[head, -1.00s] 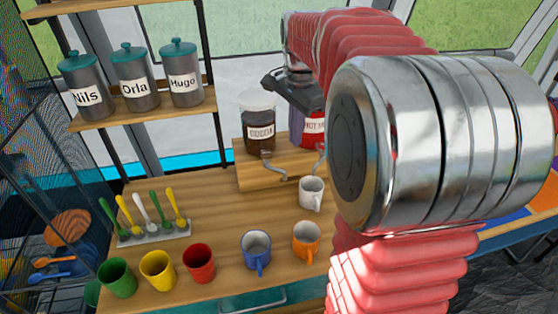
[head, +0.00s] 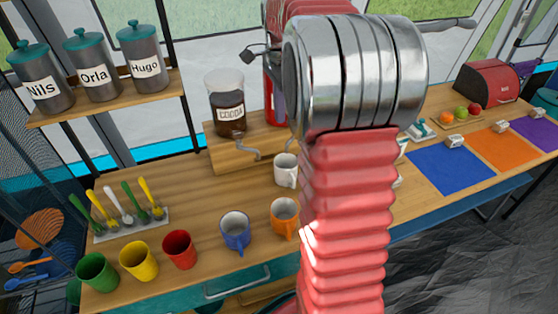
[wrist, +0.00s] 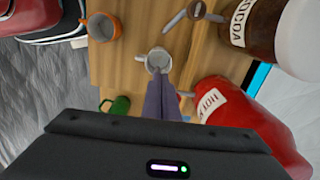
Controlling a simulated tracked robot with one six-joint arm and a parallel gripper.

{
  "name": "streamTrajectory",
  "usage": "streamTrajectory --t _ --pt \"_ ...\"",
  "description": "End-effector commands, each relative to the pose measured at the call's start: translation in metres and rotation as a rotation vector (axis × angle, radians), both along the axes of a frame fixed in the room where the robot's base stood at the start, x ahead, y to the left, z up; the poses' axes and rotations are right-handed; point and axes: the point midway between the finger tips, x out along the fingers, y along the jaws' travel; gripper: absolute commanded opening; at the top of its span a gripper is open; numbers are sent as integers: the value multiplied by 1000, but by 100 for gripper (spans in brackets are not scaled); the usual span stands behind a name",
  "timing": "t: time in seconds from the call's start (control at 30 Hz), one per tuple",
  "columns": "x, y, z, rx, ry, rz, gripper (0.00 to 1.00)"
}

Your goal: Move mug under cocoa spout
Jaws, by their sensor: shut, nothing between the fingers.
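A white mug (head: 286,170) stands upright on the wooden counter, right of and in front of the cocoa dispenser (head: 227,108) and its bent spout (head: 246,150). In the wrist view the mug (wrist: 155,61) is seen from above, apart from the cocoa spout (wrist: 196,12). My gripper (wrist: 161,75) is shut and empty, its fingertips overlapping the mug's near rim in that picture; I cannot tell whether they touch. In the head view only a dark bit of the gripper shows beside my arm. The red hot milk dispenser (wrist: 238,115) stands close to the fingers.
An orange mug (head: 284,214) and blue mug (head: 236,231) stand in front. Red, yellow and green cups line the left front. A green mug (wrist: 116,105) shows in the wrist view. Spoons (head: 128,211) lie left. Coloured mats (head: 450,168) lie right. My arm hides the middle.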

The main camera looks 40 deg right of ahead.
Motion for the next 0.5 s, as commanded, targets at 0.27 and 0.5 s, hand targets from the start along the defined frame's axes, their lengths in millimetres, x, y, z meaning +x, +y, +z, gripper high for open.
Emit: streamTrajectory --t 0.27,0.5 --pt "-1 0 -41 2 3 0 0" --pt "-1 0 -78 1 2 0 0"
